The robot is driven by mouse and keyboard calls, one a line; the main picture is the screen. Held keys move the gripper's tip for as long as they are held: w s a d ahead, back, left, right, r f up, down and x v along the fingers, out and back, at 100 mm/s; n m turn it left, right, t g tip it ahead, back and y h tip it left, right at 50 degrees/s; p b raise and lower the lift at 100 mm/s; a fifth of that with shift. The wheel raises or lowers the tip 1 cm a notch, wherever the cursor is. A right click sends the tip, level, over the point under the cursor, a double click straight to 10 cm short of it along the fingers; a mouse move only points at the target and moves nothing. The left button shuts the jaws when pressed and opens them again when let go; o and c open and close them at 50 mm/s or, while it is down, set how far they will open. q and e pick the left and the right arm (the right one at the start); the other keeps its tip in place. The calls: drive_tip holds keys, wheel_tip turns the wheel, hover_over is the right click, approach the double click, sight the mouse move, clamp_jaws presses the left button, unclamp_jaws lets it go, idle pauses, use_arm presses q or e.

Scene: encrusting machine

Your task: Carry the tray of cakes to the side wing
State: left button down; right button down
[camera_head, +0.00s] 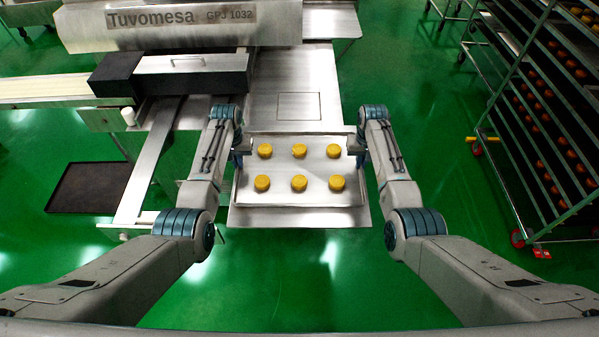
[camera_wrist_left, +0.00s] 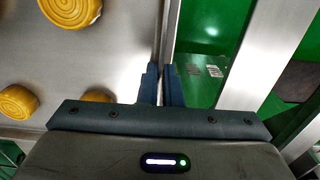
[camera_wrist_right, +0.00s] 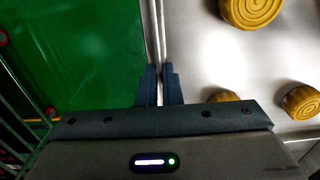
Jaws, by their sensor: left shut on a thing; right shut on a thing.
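A shallow metal tray (camera_head: 300,200) holds several round yellow cakes (camera_head: 299,151) in two rows. The tray is in the middle of the head view, over or on the near end of a steel surface; I cannot tell if it touches it. My left gripper (camera_head: 240,150) is shut on the tray's left rim, which also shows in the left wrist view (camera_wrist_left: 160,40). My right gripper (camera_head: 358,150) is shut on the tray's right rim, seen between the fingers in the right wrist view (camera_wrist_right: 158,45). The cakes stand flat and apart from each other.
The encrusting machine (camera_head: 180,25) stands behind, with a steel surface (camera_head: 297,75) running from it toward me. A conveyor (camera_head: 45,88) lies at the left, and a dark floor mat or tray (camera_head: 88,188) below it. A wheeled rack (camera_head: 540,120) of baked goods stands at the right. Green floor between is clear.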

use_arm(q)
drive_tip(key=shift+f, duration=0.35)
use_arm(e)
drive_tip(key=shift+f, duration=0.35)
use_arm(q)
drive_tip(key=c, duration=1.6)
unclamp_jaws()
drive_tip(key=shift+r, duration=0.1)
use_arm(e)
drive_tip(key=c, duration=1.6)
unclamp_jaws()
drive_tip(key=shift+r, duration=0.15)
use_arm(q)
drive_tip(key=shift+r, duration=0.1)
use_arm(e)
drive_tip(key=shift+r, duration=0.55)
use_arm(q)
wheel_tip(320, 180, up, 12)
use_arm(e)
wheel_tip(320, 180, up, 11)
use_arm(q)
drive_tip(key=shift+s+f, duration=0.1)
drive_tip(key=shift+f, duration=0.1)
use_arm(e)
drive_tip(key=shift+s+f, duration=0.1)
drive_tip(key=shift+f, duration=0.05)
